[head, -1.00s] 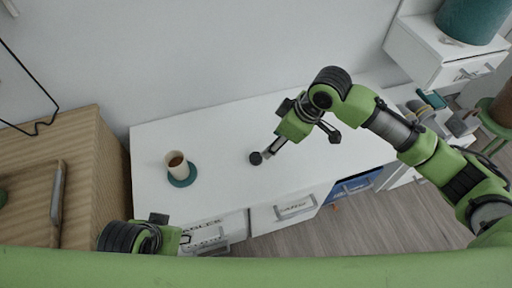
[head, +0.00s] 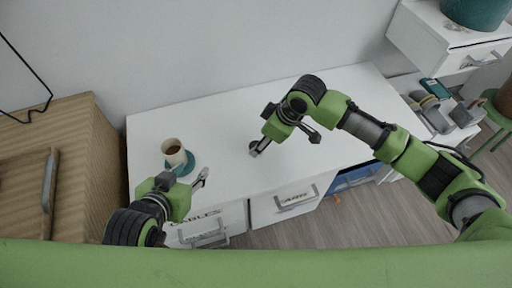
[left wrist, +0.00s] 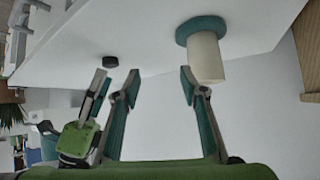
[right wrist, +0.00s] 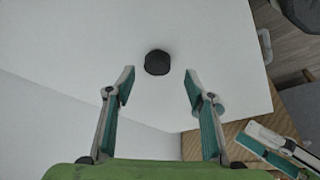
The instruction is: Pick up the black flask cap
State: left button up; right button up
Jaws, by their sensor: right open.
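The black flask cap (head: 253,147) is a small dark disc lying on the white desk, partly hidden by my right gripper in the head view. In the right wrist view the cap (right wrist: 157,62) shows centred between and slightly beyond the fingertips of my right gripper (right wrist: 158,73), which is open and empty. The left wrist view also shows the cap (left wrist: 110,61) on the desk, just past the right fingers. My left gripper (left wrist: 160,75) is open and empty, near the desk's front left, close to the cup.
A pale cup (head: 173,151) with brown contents stands on a teal coaster (head: 189,165) at the desk's left. A wooden cabinet (head: 100,150) adjoins the left edge. Drawers (head: 294,200) line the front. The desk right of the cap is clear.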

jog(key=x, duration=0.2)
jog(key=b+x, duration=0.1)
jog(key=shift+w+a+f, duration=0.15)
jog(key=shift+w+f, duration=0.15)
pick_arm(q)
jog(key=w+d+r+t+h, duration=0.1)
jog(key=w+d+r+t, duration=0.1)
jog(key=w+r+t, duration=0.2)
notch_tip(320, 180, up, 4)
jog(key=shift+w+d+f+t, duration=0.15)
jog(key=shift+w+d+t, duration=0.15)
jog(key=shift+w, duration=0.45)
pick_arm(e)
jog(key=c, duration=0.9)
jog(key=shift+c, duration=0.4)
pick_arm(q)
jog(key=shift+a, duration=0.1)
pick_arm(e)
jog(key=shift+r, duration=0.2)
